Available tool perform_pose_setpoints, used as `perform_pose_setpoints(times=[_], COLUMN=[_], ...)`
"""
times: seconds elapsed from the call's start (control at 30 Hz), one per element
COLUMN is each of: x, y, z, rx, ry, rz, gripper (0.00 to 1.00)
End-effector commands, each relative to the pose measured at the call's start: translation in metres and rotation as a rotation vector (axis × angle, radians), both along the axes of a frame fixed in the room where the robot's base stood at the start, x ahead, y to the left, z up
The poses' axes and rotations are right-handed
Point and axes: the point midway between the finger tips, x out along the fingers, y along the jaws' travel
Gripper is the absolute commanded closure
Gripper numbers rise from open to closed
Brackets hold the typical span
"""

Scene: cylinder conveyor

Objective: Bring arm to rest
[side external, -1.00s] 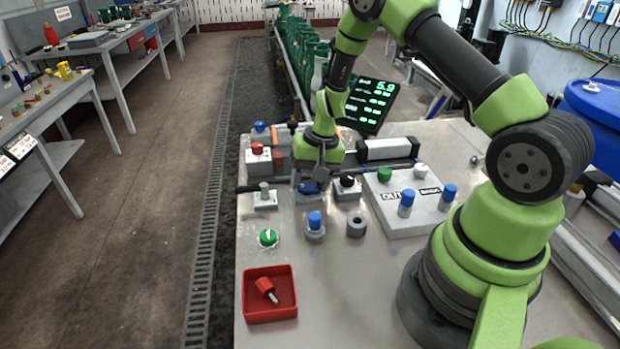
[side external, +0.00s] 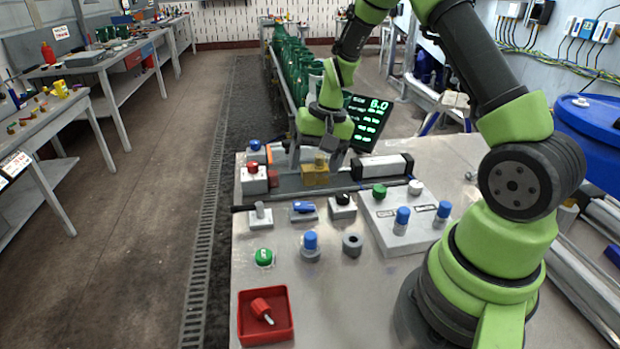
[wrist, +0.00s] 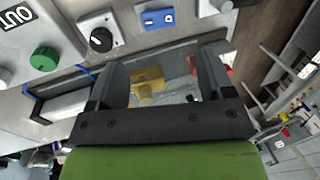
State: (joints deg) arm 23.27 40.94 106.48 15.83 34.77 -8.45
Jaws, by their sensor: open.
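My green arm's gripper (wrist: 160,82) shows in the wrist view with its two dark fingers spread apart and nothing held between them. In the side view my gripper (side external: 322,150) hangs above the back part of the metal table, over a brass-yellow block (side external: 315,178). The block also shows between and beyond the fingers in the wrist view (wrist: 147,79). My gripper looks raised above the block, but the exact gap cannot be told. A blue switch (side external: 303,208) on the table lies in front of the block.
On the table (side external: 280,230) stand a black-and-silver cylinder (side external: 382,166), a control box (side external: 420,225), several knobs and blue-topped pegs, and a red tray (side external: 265,338) holding a red part. A lit display (side external: 368,120) stands behind. Open air surrounds my arm above the table.

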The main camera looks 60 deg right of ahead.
Motion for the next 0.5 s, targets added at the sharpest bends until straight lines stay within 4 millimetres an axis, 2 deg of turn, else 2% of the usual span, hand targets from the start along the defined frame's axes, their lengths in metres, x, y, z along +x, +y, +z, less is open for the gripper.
perform_pose_setpoints(times=[0.1, 0.43, 0.5], x=[-0.002, -0.002, -0.002], y=[-0.001, -0.001, 0.002], z=[0.007, 0.010, 0.016], rx=[-0.001, -0.001, -0.005], ry=[0.000, -0.001, -0.011], rz=[0.000, 0.001, 0.009], gripper=[0.26, 0.26, 0.26])
